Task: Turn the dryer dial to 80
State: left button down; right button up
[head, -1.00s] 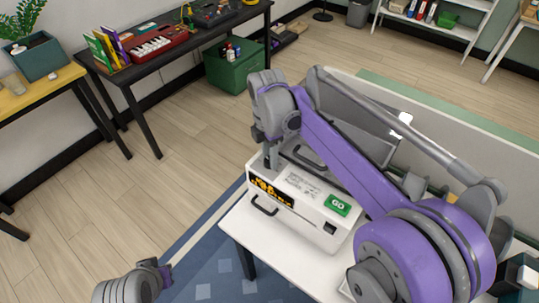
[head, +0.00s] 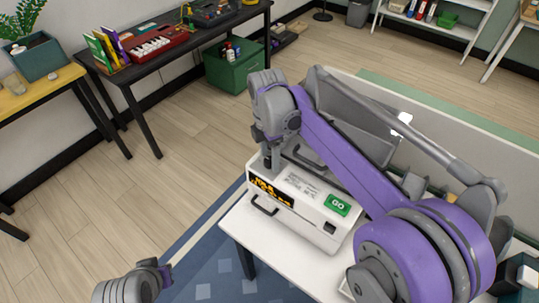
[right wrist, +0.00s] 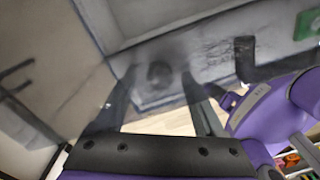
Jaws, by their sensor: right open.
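The dryer (head: 320,222) is a white box on a white table, with a yellow-on-black display (head: 268,190) and a green GO label (head: 338,205). My right gripper (head: 268,162) points down at the dryer's left end, behind the display, and hides part of it. In the right wrist view, the open fingers (right wrist: 160,98) stand on either side of a dark, blurred round shape (right wrist: 160,74) that looks like the dial. Contact cannot be told. The dial's number and pointer cannot be read. Part of my left arm shows at bottom left in the head view; its fingers do not.
The white table (head: 262,245) has a bare strip in front of the dryer. A black handle (head: 264,206) sticks out of the dryer's front. A pale partition (head: 460,135) stands behind. A black bench (head: 150,70) and a green bin (head: 234,70) are farther off.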

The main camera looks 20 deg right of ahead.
aim_at(268, 158)
notch_tip(268, 158, up, 11)
jog(key=shift+w+p, duration=0.3)
jog(key=shift+p, duration=0.1)
jog(key=shift+a+f, duration=0.1)
